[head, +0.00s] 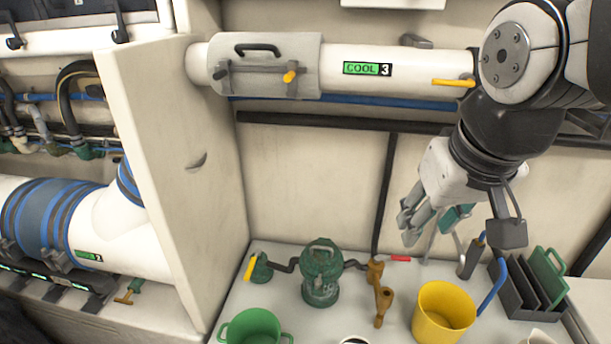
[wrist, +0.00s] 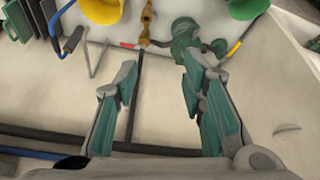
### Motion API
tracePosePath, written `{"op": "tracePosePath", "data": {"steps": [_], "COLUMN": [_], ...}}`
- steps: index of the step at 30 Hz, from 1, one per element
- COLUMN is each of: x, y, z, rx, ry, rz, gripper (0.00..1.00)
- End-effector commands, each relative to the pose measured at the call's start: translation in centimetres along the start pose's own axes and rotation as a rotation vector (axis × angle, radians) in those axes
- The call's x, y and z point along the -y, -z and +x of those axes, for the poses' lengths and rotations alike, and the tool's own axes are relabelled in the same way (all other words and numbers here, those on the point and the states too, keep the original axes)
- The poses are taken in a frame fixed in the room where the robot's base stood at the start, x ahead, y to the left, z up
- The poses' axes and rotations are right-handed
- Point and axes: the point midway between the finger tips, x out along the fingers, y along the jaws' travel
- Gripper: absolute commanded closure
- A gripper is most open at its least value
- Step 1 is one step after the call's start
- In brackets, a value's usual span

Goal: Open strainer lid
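The strainer (head: 321,285) stands on the white counter, with a green body, a clear lower bowl and dark pipes on both sides. Its green lid (head: 322,250) sits on top and looks shut. The strainer also shows in the wrist view (wrist: 185,38), beyond the fingertips. My gripper (head: 427,226) hangs above the back of the counter, to the right of the strainer and apart from it. In the wrist view my gripper (wrist: 160,68) is open and empty, its green-padded fingers wide apart.
A yellow-handled green valve (head: 260,268) is left of the strainer, a brass valve (head: 380,295) right. A yellow bucket (head: 444,311), a green bucket (head: 253,327) and a dark rack (head: 528,285) crowd the counter. A white pipe (head: 400,70) crosses above; a partition (head: 175,170) stands left.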

Motion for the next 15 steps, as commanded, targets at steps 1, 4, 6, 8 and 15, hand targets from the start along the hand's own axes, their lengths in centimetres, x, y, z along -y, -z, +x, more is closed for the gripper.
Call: {"op": "tracePosePath", "data": {"steps": [1,4,6,8,15], "x": [0.5,1.5,2.2,3.0,6.5], "y": [1.3,3.6,5.1,6.3,9.9], "z": [1.5,4.0,6.0,7.9,16.3], "rx": [0.031,0.077,0.107,0.134,0.239], "ry": [0.0,0.002,0.003,0.006,0.029], "rz": [-0.016,-0.043,-0.063,-0.078,-0.14], "gripper": [0.62,0.62,0.62,0.62,0.62]}}
